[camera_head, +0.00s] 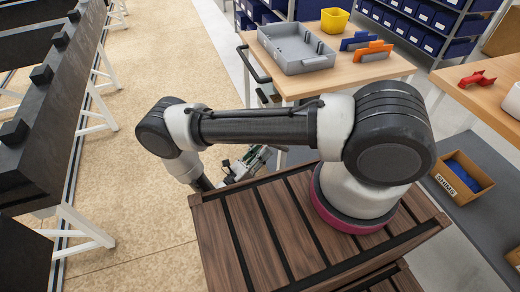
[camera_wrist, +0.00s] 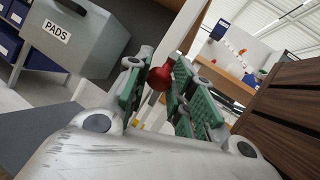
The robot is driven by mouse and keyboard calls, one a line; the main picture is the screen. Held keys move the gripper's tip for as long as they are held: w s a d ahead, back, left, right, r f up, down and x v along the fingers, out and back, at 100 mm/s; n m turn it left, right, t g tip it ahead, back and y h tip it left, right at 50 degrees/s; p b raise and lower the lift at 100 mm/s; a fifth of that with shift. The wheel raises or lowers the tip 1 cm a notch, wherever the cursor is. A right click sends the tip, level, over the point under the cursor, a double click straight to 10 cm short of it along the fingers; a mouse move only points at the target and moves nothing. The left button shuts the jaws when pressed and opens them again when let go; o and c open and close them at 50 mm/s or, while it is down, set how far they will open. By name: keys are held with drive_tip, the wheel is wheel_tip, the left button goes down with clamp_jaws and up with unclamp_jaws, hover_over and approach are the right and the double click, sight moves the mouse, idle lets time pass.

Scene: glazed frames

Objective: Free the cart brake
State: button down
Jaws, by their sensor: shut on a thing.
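The cart (camera_head: 345,74) has a light wooden top and a dark push handle (camera_head: 254,64) at its left end. My gripper (camera_head: 247,163) is low beside the near left end of the cart, partly hidden by my arm. In the wrist view, the green-padded fingers of my gripper (camera_wrist: 158,86) are closed around a red ball knob (camera_wrist: 160,77), which looks like the brake lever's knob. A pale rod shows below the knob. The knob is hidden in the head view, and the lever's position cannot be told.
On the cart are a grey tray (camera_head: 295,46), a yellow bin (camera_head: 334,20), and blue (camera_head: 357,41) and orange (camera_head: 374,51) tools. A bench with a red clamp (camera_head: 477,79) stands right. A grey PADS box (camera_wrist: 80,39) is close in the wrist view.

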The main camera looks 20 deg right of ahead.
drive_tip(key=shift+w+a+f+t, duration=0.1)
drive_tip(key=shift+f+t, duration=0.2)
drive_tip(key=shift+f, duration=0.05)
drive_tip(key=c, duration=1.2)
unclamp_jaws()
drive_tip(key=shift+c, duration=0.2)
drive_tip(key=shift+a, duration=0.1)
drive_tip(key=v, duration=0.7)
drive_tip(key=shift+f, duration=0.15)
drive_tip(key=shift+a, duration=0.1)
